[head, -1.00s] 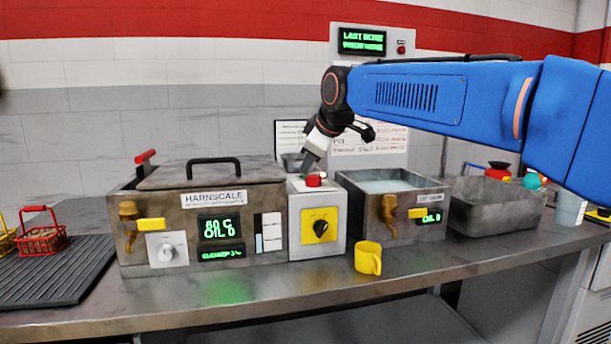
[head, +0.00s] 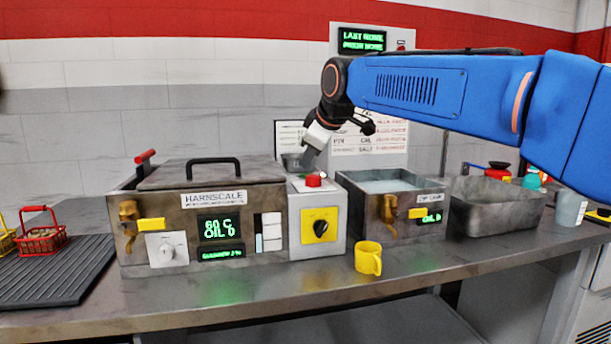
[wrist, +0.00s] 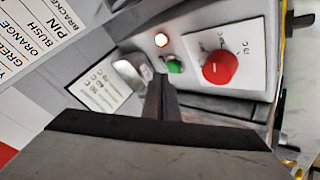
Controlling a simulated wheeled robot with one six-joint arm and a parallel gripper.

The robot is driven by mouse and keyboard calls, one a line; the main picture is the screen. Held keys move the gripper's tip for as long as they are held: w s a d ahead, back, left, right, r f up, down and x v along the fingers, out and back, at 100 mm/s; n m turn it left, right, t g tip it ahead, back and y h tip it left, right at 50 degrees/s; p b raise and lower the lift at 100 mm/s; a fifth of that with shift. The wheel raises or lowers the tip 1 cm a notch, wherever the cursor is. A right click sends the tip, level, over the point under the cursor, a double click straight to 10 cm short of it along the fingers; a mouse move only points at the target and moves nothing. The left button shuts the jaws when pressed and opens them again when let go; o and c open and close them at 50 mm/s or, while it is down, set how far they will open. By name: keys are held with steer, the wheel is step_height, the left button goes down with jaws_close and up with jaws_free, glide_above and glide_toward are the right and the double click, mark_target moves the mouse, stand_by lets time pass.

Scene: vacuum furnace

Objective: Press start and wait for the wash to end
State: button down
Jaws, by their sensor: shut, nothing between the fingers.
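The washer (head: 200,215), labelled HARNSCALE, stands on the bench with its lid down. My gripper (head: 307,164) is shut and empty, pointing down at the box's top. In the wrist view its fingers (wrist: 160,88) end close to a green button (wrist: 175,66), beside the red knob (wrist: 219,67) and a lit lamp (wrist: 161,40). Contact is unclear.
A yellow mug (head: 367,258) stands in front of the box. An open tank (head: 398,215) and a grey basin (head: 495,205) are to the right. Red and yellow baskets (head: 42,238) sit at the left by a ribbed mat (head: 60,272). A wall display (head: 361,40) hangs behind my arm.

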steer(key=shift+r, duration=2.5)
